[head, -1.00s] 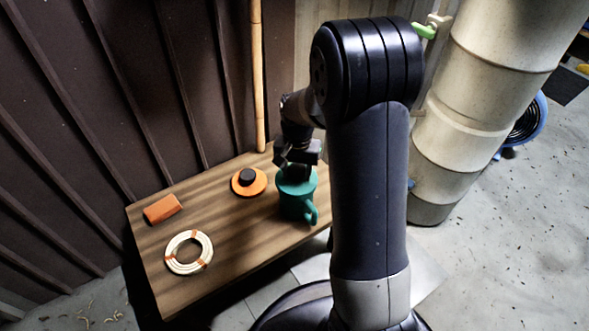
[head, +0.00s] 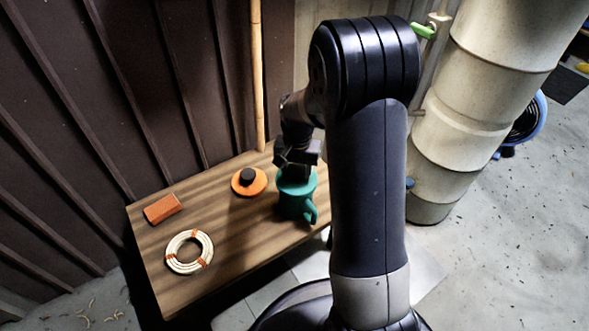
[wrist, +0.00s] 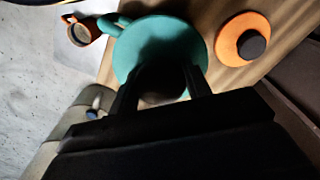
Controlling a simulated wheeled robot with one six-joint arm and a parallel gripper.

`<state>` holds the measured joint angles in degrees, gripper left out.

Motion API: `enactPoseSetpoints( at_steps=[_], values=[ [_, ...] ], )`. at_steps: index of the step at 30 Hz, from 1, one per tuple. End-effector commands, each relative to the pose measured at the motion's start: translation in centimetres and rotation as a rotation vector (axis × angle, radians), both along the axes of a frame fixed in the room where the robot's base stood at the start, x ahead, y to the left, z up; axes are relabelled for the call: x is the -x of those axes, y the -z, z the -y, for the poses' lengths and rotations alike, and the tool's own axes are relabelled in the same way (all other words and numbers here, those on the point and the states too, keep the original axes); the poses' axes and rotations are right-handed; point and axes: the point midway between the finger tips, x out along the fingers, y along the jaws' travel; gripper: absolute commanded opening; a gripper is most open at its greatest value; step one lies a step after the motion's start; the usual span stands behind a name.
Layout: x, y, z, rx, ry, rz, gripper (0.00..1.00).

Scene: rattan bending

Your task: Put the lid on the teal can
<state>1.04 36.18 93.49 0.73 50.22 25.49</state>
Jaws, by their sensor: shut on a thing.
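The teal can (head: 297,207) stands upright at the right end of the wooden table, its handle toward the front. My gripper (head: 295,174) is directly above it, fingers pointing down. In the wrist view, my gripper (wrist: 160,88) is shut on the dark knob of a round teal lid (wrist: 150,42). The lid covers the can's mouth from this angle; I cannot tell whether it rests on the rim or is slightly above it. Part of the can's teal handle (wrist: 108,25) shows past the lid. The fingers hide much of the knob.
An orange lid with a black knob (head: 239,187) lies left of the can; it also shows in the wrist view (wrist: 228,46). An orange block (head: 162,209) and a rattan coil (head: 181,265) lie farther left. An orange cup-like container (wrist: 92,24) shows in the wrist view.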

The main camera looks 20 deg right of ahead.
Motion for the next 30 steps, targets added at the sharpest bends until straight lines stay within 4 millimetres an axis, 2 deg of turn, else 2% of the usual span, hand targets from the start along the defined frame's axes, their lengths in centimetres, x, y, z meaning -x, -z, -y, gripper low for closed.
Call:
enactPoseSetpoints(
  at_steps=[30],
  values=[
    [0.01, 0.75, 0.01, 0.0, 0.0, -0.001, 0.23]
  ],
)
